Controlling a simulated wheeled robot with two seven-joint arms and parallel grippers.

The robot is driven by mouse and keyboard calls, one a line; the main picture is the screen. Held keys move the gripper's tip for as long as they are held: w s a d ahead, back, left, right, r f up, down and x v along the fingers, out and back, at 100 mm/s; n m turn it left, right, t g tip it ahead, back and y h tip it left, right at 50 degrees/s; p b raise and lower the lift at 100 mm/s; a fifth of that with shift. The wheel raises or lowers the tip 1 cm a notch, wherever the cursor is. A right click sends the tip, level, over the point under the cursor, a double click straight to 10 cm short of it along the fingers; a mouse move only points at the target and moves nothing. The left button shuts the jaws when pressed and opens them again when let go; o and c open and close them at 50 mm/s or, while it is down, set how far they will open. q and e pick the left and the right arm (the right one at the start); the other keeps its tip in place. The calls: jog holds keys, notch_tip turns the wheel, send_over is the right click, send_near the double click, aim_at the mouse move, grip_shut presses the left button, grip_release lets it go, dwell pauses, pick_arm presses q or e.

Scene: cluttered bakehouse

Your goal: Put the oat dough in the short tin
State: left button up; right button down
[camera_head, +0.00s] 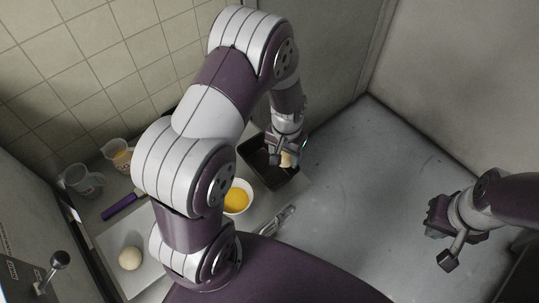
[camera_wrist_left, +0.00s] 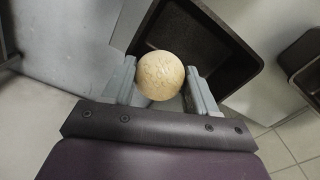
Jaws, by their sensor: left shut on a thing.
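The speckled oat dough ball (camera_wrist_left: 160,75) is between the fingers of my left gripper (camera_wrist_left: 161,90), which is shut on it. In the head view the dough (camera_head: 287,160) is partly hidden by my left gripper (camera_head: 284,152). A dark rectangular tin (camera_head: 286,180) lies around and below the dough there; it also shows behind the dough in the wrist view (camera_wrist_left: 235,66). The dough appears over the tin; I cannot tell its height. Part of another dark tin (camera_wrist_left: 310,62) shows at the wrist view's right edge. My right gripper (camera_head: 442,244) looks open and empty, far from the tin.
A pale dough ball (camera_head: 130,258) lies on a light board (camera_head: 140,284). A bowl (camera_head: 248,188) of yellow content, a purple-handled tool (camera_head: 122,206), a measuring jug (camera_head: 118,153) and a clear jug (camera_head: 80,180) stand nearby. A metal utensil (camera_head: 275,220) lies near the counter's front.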

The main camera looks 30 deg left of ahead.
pick_arm(q)
send_over(267, 169)
notch_tip(267, 169, down, 3)
jog(key=shift+w+d+f+p, duration=0.1)
jog(key=shift+f+p, duration=0.05)
jog(key=shift+p, duration=0.25)
notch_tip(267, 169, down, 4)
jog(key=shift+r+p, duration=0.15)
jog(key=shift+p, duration=0.35)
jog(key=shift+s+f, duration=0.2)
jog(key=shift+w+f, duration=0.15)
jog(key=o, duration=0.8)
pick_arm(e)
jog(key=shift+w+r, duration=0.3)
jog(key=shift+r, duration=0.65)
